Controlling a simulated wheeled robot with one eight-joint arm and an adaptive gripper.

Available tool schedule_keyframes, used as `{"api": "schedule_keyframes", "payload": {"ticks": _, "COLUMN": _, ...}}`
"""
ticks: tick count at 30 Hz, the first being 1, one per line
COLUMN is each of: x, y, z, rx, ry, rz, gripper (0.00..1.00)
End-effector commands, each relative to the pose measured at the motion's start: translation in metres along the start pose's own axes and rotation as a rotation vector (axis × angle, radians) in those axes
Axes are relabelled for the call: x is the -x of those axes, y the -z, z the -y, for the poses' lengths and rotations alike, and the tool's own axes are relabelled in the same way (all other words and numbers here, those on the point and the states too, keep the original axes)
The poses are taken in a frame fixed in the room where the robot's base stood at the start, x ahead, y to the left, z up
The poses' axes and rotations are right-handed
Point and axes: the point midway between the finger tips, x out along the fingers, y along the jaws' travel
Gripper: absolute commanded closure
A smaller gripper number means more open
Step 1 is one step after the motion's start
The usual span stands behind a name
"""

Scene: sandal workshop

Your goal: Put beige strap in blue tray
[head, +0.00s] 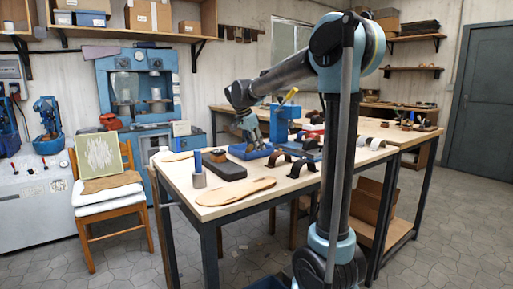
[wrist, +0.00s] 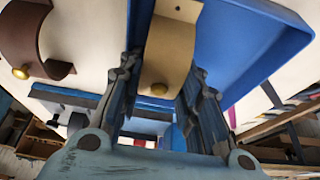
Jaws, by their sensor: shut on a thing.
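The beige strap (wrist: 166,50) is a curved tan piece with a round brass stud. It sits between the fingers of my gripper (wrist: 160,95), which is shut on it. The blue tray (wrist: 285,28) fills the upper part of the wrist view, behind the strap. In the head view my gripper (head: 250,136) is low over the blue tray (head: 239,153) on the workbench. The strap appears over the tray; whether it touches the tray floor I cannot tell. In the head view I cannot make out the strap.
A dark brown strap (wrist: 28,40) lies beside the tray. Other straps (head: 298,168) stand to its right on the bench. A black block (head: 224,170), a blue-topped cylinder (head: 198,168) and a tan sole (head: 235,191) lie in front. A blue bench tool (head: 283,121) stands behind.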

Motion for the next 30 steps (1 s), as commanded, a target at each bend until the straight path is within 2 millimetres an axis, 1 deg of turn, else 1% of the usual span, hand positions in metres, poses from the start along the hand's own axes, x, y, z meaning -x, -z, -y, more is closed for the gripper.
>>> {"api": "schedule_keyframes", "payload": {"ticks": 6, "x": -0.0022, "y": -0.0007, "z": -0.0002, "rx": 0.000, "ry": 0.000, "rz": 0.000, "gripper": 0.86}}
{"api": "schedule_keyframes", "payload": {"ticks": 7, "x": -0.0021, "y": -0.0006, "z": -0.0002, "rx": 0.000, "ry": 0.000, "rz": 0.000, "gripper": 0.61}}
{"api": "schedule_keyframes", "payload": {"ticks": 8, "x": -0.0020, "y": -0.0006, "z": -0.0002, "rx": 0.000, "ry": 0.000, "rz": 0.000, "gripper": 0.55}}
{"api": "schedule_keyframes", "payload": {"ticks": 9, "x": -0.0020, "y": -0.0006, "z": -0.0002, "rx": 0.000, "ry": 0.000, "rz": 0.000, "gripper": 0.46}}
{"api": "schedule_keyframes", "payload": {"ticks": 17, "x": -0.0019, "y": -0.0004, "z": -0.0002, "rx": 0.000, "ry": 0.000, "rz": 0.000, "gripper": 0.45}}
{"api": "schedule_keyframes", "payload": {"ticks": 18, "x": -0.0019, "y": -0.0004, "z": -0.0002, "rx": -0.001, "ry": 0.000, "rz": 0.000, "gripper": 0.36}}
{"api": "schedule_keyframes", "payload": {"ticks": 20, "x": -0.0019, "y": -0.0004, "z": -0.0002, "rx": -0.001, "ry": 0.000, "rz": 0.000, "gripper": 0.28}}
{"api": "schedule_keyframes", "payload": {"ticks": 30, "x": -0.0014, "y": -0.0003, "z": -0.0002, "rx": 0.000, "ry": 0.000, "rz": 0.000, "gripper": 0.28}}
